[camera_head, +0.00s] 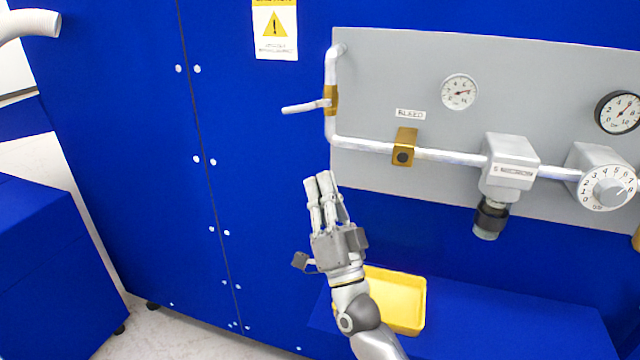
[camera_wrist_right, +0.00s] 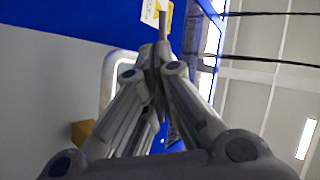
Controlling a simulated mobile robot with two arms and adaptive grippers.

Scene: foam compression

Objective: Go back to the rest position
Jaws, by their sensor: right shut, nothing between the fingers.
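My right gripper (camera_head: 324,183) is in the middle of the head view, pointing up, with its fingers together and nothing between them. It is in front of the blue cabinet wall, below and left of the grey panel's pipe. In the right wrist view its fingers (camera_wrist_right: 155,62) meet at the tips, with the pipe (camera_wrist_right: 112,75) behind them. The gripper looks apart from the pipe, but the exact distance is hard to tell. My left gripper is not in view.
The grey panel (camera_head: 400,70) carries a lever valve (camera_head: 308,106), a brass block (camera_head: 404,147), gauges (camera_head: 460,92), a regulator (camera_head: 510,165) and a dial (camera_head: 607,187). A yellow tray (camera_head: 408,300) sits on a blue ledge (camera_head: 500,325), partly behind my forearm. A blue box (camera_head: 55,265) stands left.

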